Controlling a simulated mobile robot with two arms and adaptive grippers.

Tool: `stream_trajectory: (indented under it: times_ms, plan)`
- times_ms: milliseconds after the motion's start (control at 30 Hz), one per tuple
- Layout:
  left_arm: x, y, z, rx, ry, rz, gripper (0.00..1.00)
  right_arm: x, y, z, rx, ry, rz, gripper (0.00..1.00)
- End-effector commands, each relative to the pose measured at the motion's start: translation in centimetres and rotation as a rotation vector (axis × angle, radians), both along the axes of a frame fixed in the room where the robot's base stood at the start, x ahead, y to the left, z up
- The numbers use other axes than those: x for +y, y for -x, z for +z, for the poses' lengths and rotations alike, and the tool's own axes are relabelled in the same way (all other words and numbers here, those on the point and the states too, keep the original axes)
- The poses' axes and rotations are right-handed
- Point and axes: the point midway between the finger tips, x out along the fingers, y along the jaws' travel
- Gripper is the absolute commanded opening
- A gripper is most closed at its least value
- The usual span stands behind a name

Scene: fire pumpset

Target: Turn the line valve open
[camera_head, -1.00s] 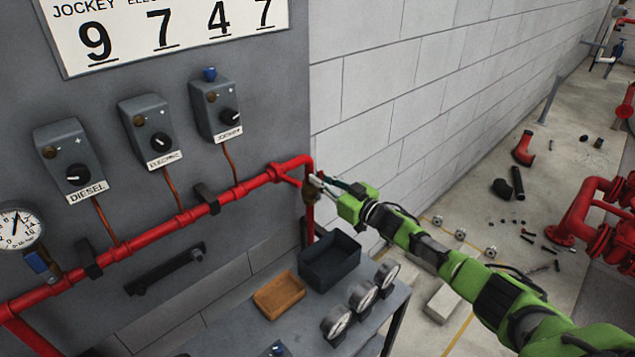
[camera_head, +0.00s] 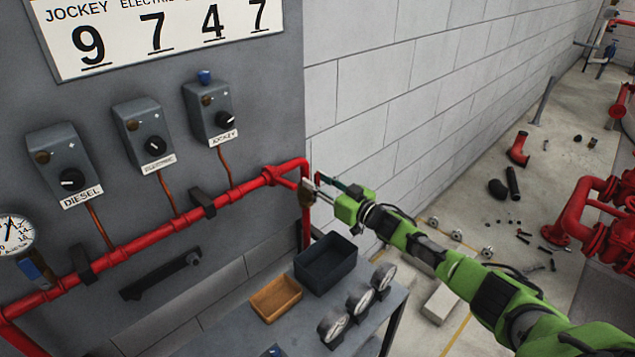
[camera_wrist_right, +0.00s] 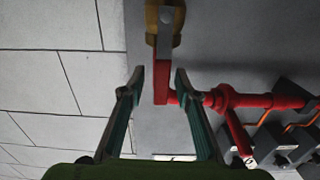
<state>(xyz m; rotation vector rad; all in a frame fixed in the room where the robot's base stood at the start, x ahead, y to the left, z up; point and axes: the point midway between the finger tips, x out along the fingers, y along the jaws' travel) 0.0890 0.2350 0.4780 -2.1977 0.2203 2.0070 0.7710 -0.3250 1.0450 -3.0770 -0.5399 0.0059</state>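A brass-coloured valve (camera_head: 305,192) sits at the right end of the red pipe (camera_head: 140,240), where the pipe turns down. My right gripper (camera_head: 317,182) is right beside it, reaching in from the right. In the right wrist view the gripper (camera_wrist_right: 159,75) is open, its two green fingers apart. An upright red piece shows between the fingertips, and the brass valve (camera_wrist_right: 165,22) shows above it. I cannot tell if that red piece is pipe or a lever, nor whether a finger touches it. My left gripper is out of view.
A grey panel with several knob boxes (camera_head: 145,135) stands left, a pressure gauge (camera_head: 14,233) at its edge. Below are a black bin (camera_head: 325,262), an orange tray (camera_head: 276,297) and loose gauges on a bench. A block wall (camera_head: 400,100) is behind the gripper.

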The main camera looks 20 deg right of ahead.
Motion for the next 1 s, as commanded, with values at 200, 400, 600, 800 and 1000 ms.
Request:
stream_trajectory:
  times_ms: [200,400,600,800,1000]
  plan:
    - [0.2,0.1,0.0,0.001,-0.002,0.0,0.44,-0.3,0.7,-0.1,0.001,0.001,-0.001,0.3]
    - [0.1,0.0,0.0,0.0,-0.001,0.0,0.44,-1.4,3.6,-0.2,0.002,0.002,0.0,0.3]
    - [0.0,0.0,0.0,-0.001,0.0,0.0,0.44,-2.6,7.1,-0.2,0.003,0.002,0.001,0.3]
    - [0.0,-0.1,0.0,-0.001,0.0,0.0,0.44,-3.6,9.8,-0.2,0.003,0.001,0.0,0.3]
    - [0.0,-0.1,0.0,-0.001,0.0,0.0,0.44,-4.0,11.1,-0.1,0.001,-0.001,0.0,0.3]
